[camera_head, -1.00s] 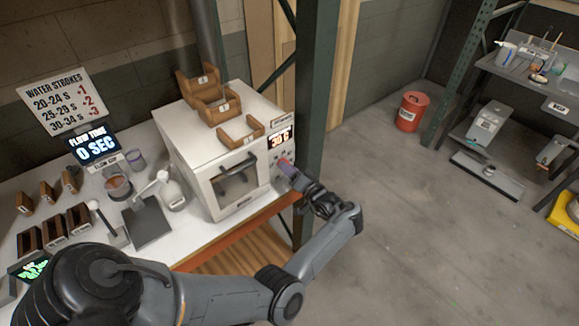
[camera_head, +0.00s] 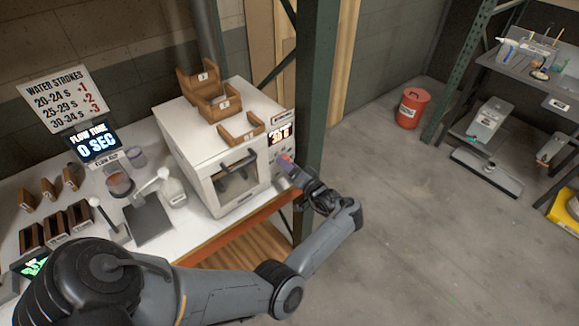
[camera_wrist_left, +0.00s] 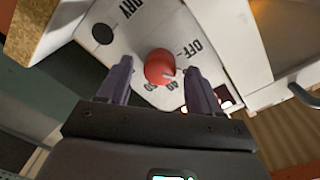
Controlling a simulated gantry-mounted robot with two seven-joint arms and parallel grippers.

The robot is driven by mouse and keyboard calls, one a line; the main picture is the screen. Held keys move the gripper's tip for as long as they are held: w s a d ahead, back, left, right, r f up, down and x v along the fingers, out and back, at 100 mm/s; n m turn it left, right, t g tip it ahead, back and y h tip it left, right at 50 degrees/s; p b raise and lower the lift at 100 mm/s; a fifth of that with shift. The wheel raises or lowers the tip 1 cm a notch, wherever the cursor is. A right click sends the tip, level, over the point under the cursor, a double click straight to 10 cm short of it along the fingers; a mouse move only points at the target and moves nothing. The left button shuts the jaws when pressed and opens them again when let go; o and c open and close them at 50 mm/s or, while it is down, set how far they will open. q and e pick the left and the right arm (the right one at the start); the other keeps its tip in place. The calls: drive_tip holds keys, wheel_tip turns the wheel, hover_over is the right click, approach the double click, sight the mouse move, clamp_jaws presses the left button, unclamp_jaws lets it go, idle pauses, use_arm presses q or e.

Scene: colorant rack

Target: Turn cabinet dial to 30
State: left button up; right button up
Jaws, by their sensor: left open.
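The white cabinet (camera_head: 220,147) stands on the bench with a control panel on its right front. My left gripper (camera_head: 287,165) is at the panel in the head view. In the left wrist view its two fingers (camera_wrist_left: 158,84) are open, one on each side of the dial, with gaps to it. My right gripper is not in view.
Small wooden boxes (camera_head: 222,106) sit on the cabinet top. A green post (camera_head: 312,110) rises close behind the panel and my left arm. The bench left of the cabinet holds cups, a dispenser and more wooden boxes. Open floor lies to the right.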

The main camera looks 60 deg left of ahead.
use_arm(q)
drive_tip(key=w+d+b, duration=0.1)
drive_tip(key=d, duration=0.9)
drive_tip(key=shift+w+d, duration=0.15)
drive_tip(key=shift+d, duration=0.25)
drive_tip(key=shift+r, duration=0.1)
